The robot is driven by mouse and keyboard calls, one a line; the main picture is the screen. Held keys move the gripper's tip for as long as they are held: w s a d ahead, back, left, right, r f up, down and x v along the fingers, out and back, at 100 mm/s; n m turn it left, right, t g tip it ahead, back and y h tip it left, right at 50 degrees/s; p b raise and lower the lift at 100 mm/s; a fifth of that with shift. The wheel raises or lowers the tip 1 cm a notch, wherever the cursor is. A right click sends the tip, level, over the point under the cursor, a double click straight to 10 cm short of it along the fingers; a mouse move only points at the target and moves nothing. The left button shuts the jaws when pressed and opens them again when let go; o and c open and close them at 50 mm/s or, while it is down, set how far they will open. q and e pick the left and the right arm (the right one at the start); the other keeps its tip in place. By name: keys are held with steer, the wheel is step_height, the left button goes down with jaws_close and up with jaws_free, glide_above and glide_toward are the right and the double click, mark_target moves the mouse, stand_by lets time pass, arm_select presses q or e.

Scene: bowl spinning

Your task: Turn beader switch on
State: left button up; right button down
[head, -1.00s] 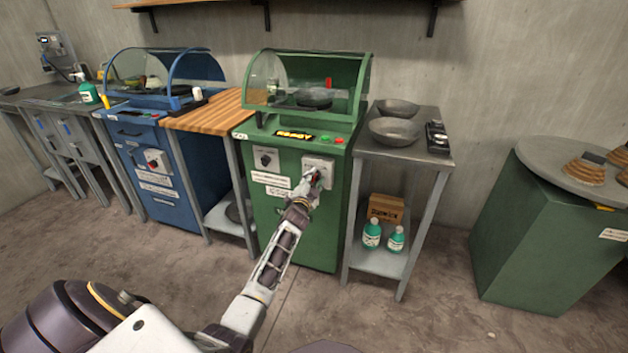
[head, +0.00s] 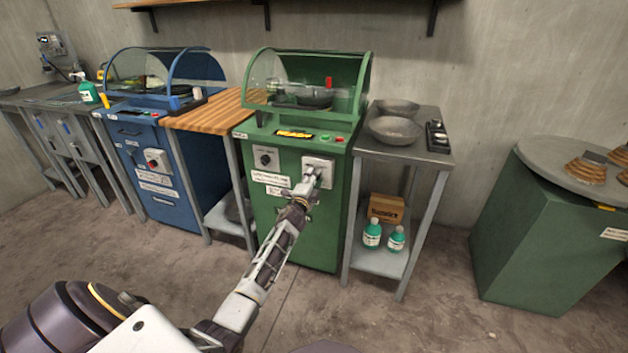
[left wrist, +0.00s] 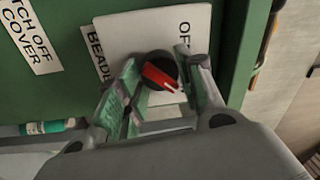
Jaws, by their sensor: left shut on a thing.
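The beader switch is a red and black rotary knob (left wrist: 160,73) on a pale plate (left wrist: 115,38) marked "BEADE..." and "OF...", its lettering partly covered. The plate (head: 318,161) is on the front of the green machine (head: 290,215). My left gripper (head: 313,174) reaches up to this plate and hides the knob in the head view. In the left wrist view its fingers (left wrist: 158,70) are on either side of the knob, shut on it. The knob's red bar lies at a slant. My right gripper is not in view.
A second, black knob (head: 266,159) sits left of the plate. A metal side table (head: 415,150) with bowls stands right of the machine, and a wood-topped table (head: 215,112) on its left. A blue machine (head: 160,170) is further left. Open floor lies in front.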

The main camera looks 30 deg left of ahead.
arm_select(q)
steer(key=o, duration=1)
steer(key=shift+s, duration=0.15)
steer(key=shift+v, duration=5.85)
steer(key=shift+d, duration=0.15)
